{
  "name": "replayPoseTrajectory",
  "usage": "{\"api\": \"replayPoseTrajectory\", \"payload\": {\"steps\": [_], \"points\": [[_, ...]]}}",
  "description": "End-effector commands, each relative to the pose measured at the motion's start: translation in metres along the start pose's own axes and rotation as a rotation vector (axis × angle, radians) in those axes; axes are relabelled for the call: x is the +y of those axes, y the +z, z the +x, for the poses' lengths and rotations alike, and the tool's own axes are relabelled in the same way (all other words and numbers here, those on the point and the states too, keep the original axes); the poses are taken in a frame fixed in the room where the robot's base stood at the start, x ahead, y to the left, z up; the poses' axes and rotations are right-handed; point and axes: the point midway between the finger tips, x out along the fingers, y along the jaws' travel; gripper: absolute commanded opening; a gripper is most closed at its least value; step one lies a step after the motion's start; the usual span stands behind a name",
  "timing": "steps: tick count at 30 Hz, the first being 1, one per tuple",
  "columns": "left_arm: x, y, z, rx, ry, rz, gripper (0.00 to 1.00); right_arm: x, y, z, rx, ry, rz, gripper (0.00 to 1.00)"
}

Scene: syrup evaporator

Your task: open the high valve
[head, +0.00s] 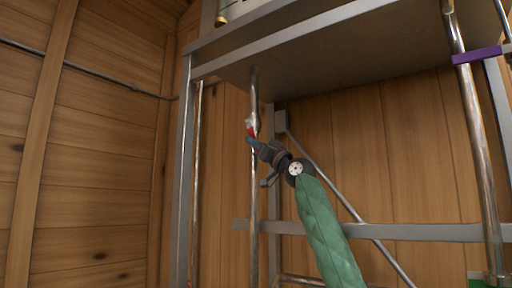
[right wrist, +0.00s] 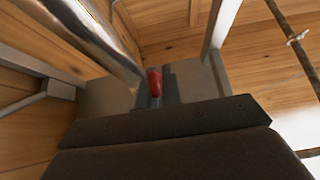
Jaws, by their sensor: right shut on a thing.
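The high valve has a red handle (head: 251,130) on a thin vertical metal pipe (head: 254,205), below the large metal pan. My right gripper (head: 252,139) reaches up from the lower right and is shut on the red handle. In the right wrist view the red handle (right wrist: 154,82) shows as a small red end just beyond the dark gripper body, beside the shiny pipe (right wrist: 98,40). The fingertips and most of the handle are hidden there. My left gripper is in neither view.
The metal pan (head: 330,55) hangs over the gripper on a grey frame (head: 184,170). A diagonal brace (head: 350,205) and a crossbar (head: 415,232) run behind my right arm. A thicker pipe (head: 475,130) and a purple bar (head: 477,55) stand at right. Wooden walls enclose the left.

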Motion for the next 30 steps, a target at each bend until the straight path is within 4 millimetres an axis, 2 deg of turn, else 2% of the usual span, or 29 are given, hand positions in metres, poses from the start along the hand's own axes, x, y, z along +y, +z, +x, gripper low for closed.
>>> {"api": "replayPoseTrajectory", "payload": {"steps": [14,15,17,18,30], "points": [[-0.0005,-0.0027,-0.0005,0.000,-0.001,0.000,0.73,0.0009,-0.0006,0.0006,0.014,0.001,0.000,0.00],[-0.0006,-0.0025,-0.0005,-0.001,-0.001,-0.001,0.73,0.0009,-0.0006,0.0006,0.014,0.001,0.000,0.15],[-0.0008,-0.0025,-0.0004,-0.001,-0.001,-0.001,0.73,0.0008,-0.0005,0.0006,0.014,0.001,0.000,0.27],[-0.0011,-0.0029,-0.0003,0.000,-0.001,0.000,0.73,0.0008,-0.0003,0.0006,0.014,0.001,0.000,0.29],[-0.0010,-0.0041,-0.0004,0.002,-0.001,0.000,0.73,0.0015,0.0002,0.0004,0.013,0.002,0.000,0.29]]}}
